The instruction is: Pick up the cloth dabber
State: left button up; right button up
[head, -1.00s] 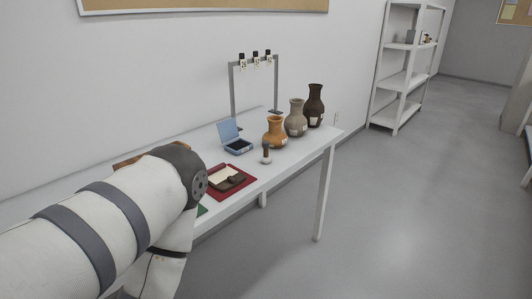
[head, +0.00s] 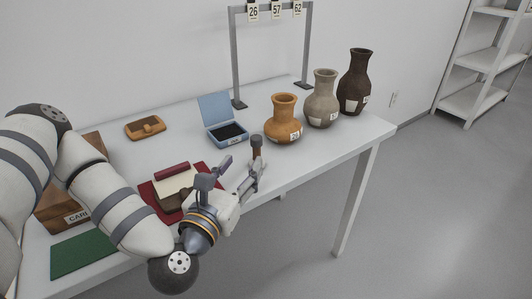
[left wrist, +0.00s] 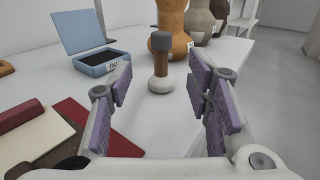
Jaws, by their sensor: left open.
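The cloth dabber (head: 257,145) stands upright on the white table, in front of the orange vase. In the left wrist view the dabber (left wrist: 161,62) has a grey top, a brown handle and a pale rounded base. My left gripper (head: 243,172) is open and reaches over the table from the left. In the left wrist view the open jaws (left wrist: 164,88) frame the dabber from the near side, with gaps on both sides. I cannot tell whether its base is between the fingertips or just beyond them. In the head view the gripper hides the dabber's lower part. My right gripper is not in view.
An open blue ink box (head: 226,134) lies behind left of the dabber. Orange (head: 283,120), grey (head: 322,100) and dark (head: 355,85) vases stand behind right. A red mat (head: 152,203) with a notebook, a wooden box (head: 55,213) and a green mat (head: 85,254) lie left.

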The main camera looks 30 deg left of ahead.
aim_at(255, 148)
pick_arm(q)
jog(key=x, duration=0.8)
jog(key=shift+w+p, duration=0.4)
grip_shut()
